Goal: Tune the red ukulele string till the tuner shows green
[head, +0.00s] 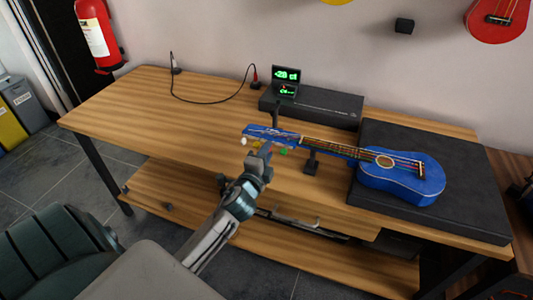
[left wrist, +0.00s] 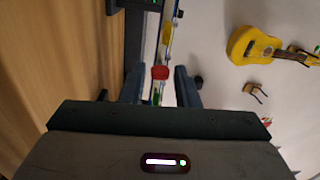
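The blue ukulele (head: 402,184) lies with its body on a black mat and its headstock (head: 268,133) reaching left over the table. Small pegs stick out along the headstock's near edge, including a green one (head: 284,151). The tuner (head: 286,82) has a dark screen with green characters, perhaps "-28", too small to read surely. My left gripper (head: 261,152) is at the headstock's near edge. In the left wrist view the red peg (left wrist: 159,72) sits between the fingers, with a gap visible on both sides. My right gripper is out of view.
A black stand (head: 312,163) is under the neck, and another post (head: 276,115) stands behind the headstock. A long black case (head: 330,108) lies behind, with a cable (head: 205,101) to its left. The table's left part (head: 130,105) is clear.

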